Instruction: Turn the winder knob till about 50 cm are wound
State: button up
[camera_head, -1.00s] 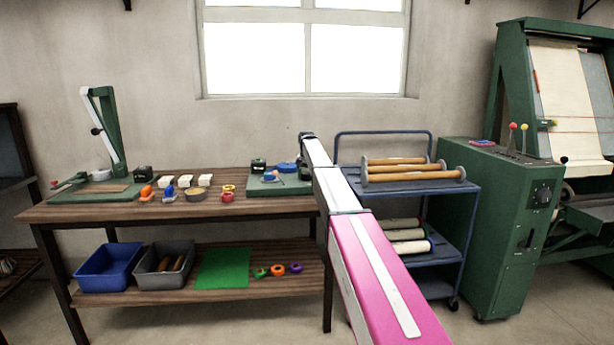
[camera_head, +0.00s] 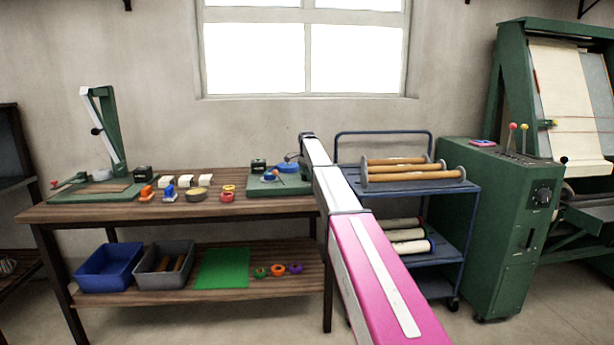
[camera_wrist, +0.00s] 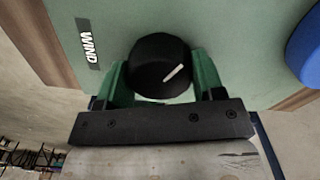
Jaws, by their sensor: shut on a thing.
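The black winder knob (camera_wrist: 160,66) shows in the wrist view with a white pointer line slanting to the upper right. It sits on a green plate (camera_wrist: 215,30) beside a label reading WIND (camera_wrist: 88,44). My gripper (camera_wrist: 162,78) is shut on the knob, with a green finger on each side of it. A blue round part (camera_wrist: 305,48) shows at the right edge. In the head view the winder's green base (camera_head: 262,187) is at the right end of the wooden table, with a blue disc (camera_head: 290,169). My arm hides part of it there, and the amount wound cannot be read.
The wooden table (camera_head: 120,210) also holds a green stand with a pale arm (camera_head: 107,130), white blocks (camera_head: 185,181) and small coloured rings. A blue cart (camera_head: 450,187) with rolls and a green machine cabinet (camera_head: 490,230) stand to the right.

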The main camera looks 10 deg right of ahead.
jog(key=shift+m, duration=0.6)
jog(key=o, duration=0.9)
jog(key=shift+r, duration=0.1)
notch_tip(320, 180, up, 11)
jog(key=shift+f, duration=0.2)
